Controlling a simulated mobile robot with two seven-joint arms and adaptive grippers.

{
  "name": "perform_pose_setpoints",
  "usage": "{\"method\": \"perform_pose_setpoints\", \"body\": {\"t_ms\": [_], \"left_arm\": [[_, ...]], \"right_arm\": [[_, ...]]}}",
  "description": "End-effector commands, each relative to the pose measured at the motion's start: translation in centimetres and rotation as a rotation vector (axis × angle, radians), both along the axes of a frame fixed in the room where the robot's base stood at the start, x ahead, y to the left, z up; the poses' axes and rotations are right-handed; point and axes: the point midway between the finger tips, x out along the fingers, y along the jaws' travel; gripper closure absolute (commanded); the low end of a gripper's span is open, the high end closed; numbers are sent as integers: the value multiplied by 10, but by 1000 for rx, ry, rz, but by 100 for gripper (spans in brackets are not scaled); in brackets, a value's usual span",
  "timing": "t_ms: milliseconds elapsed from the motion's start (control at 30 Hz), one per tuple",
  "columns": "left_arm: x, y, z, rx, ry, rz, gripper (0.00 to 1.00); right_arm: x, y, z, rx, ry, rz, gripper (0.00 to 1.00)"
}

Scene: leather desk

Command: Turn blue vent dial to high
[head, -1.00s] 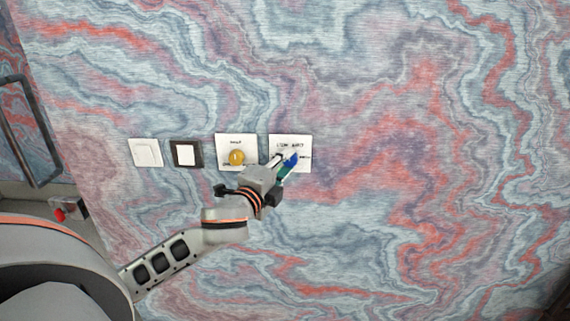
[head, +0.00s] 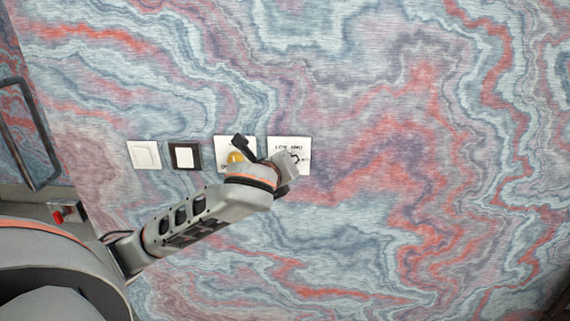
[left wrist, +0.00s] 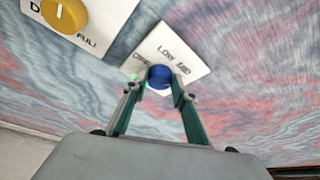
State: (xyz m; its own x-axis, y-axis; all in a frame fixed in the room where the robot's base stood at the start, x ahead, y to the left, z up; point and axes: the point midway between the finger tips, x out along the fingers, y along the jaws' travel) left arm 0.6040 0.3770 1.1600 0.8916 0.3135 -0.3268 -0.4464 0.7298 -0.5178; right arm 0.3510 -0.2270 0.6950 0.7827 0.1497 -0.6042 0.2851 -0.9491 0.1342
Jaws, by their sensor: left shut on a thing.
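The blue dial (left wrist: 159,76) sits on a white wall plate (left wrist: 196,62), which also shows in the head view (head: 303,143). OFF, LOW and MED are readable around the dial in the left wrist view; a HIGH label cannot be made out. My left gripper (left wrist: 158,83) is shut on the dial, one finger on each side. In the head view my left gripper (head: 295,160) covers the lower part of the plate and hides the dial. Which mark the dial points to cannot be told. My right gripper is not in view.
A yellow dial (left wrist: 64,14) on its own white plate (head: 222,147) is just left, partly behind my left wrist in the head view. Further left are a black-framed switch (head: 186,155) and a white switch (head: 145,155). The wall to the right is clear.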

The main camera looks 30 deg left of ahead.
Motion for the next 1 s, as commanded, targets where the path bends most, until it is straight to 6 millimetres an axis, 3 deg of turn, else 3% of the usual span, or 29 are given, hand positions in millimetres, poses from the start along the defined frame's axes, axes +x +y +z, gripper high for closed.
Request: {"method": "perform_pose_setpoints", "body": {"t_ms": [500,1000], "left_arm": [[3,-6,1,401,248,-3,94],[4,-8,0,620,383,-1,94]], "right_arm": [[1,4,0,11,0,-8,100],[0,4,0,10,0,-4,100]]}}
